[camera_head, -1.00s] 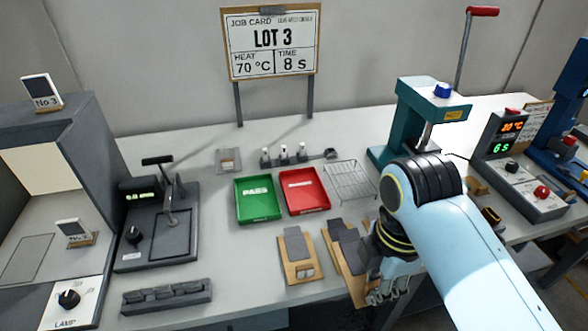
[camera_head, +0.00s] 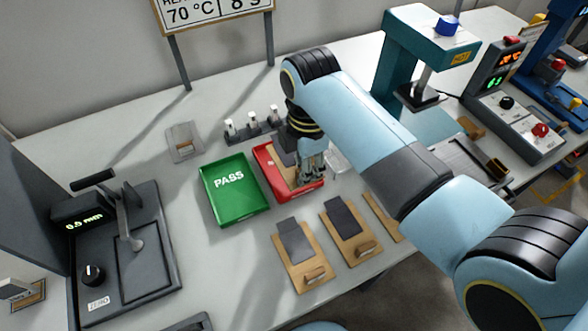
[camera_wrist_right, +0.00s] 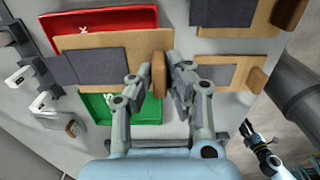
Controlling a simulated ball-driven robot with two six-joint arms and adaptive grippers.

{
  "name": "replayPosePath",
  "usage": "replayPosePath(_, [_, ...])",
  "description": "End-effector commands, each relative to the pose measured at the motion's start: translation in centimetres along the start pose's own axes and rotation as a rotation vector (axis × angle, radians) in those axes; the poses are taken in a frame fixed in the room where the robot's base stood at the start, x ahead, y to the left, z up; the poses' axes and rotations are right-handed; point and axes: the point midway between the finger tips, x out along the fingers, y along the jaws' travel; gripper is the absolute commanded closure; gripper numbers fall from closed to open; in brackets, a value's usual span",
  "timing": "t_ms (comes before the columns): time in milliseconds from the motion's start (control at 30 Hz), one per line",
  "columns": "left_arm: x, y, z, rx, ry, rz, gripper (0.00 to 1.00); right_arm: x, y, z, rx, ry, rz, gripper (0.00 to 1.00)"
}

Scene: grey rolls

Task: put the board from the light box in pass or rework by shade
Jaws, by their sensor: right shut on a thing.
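My right gripper (camera_head: 312,172) is shut on the wooden handle (camera_wrist_right: 158,75) of a tan board with a dark grey sheet (camera_wrist_right: 100,58). In the head view it is over the red tray (camera_head: 262,170), with the arm covering part of it. In the right wrist view the board overlaps the edges of the red tray (camera_wrist_right: 100,14) and the green PASS tray (camera_wrist_right: 110,112), so it appears above them. The PASS tray (camera_head: 235,190) looks empty. The light box (camera_head: 25,190) is only partly seen at the left edge. A gripper (camera_wrist_right: 262,148), apparently my left, is small in the wrist view; its jaws are unclear.
Similar boards (camera_head: 300,258) (camera_head: 350,230) lie at the front of the table. A thickness gauge (camera_head: 130,245) stands left, a small rack (camera_head: 255,125) behind the trays, and a teal press (camera_head: 415,60) at the back right.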

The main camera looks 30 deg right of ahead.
Motion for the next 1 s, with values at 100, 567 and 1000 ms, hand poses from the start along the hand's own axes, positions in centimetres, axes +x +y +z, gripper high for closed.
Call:
replayPosePath(100, [0.4, 0.0, -0.6, 0.0, 0.01, 0.0, 0.6, 1.4, 2.2, -0.2, 0.0, -0.001, -0.001, 1.0])
replayPosePath(567, [0.8, 0.0, -1.4, -0.001, 0.023, 0.0, 0.6, 5.9, 3.5, -0.2, 0.0, -0.001, -0.002, 1.0])
replayPosePath(1000, [0.8, 0.0, -1.1, -0.001, 0.018, 0.0, 0.6, 6.3, 3.4, -0.3, 0.0, 0.0, 0.0, 0.77])
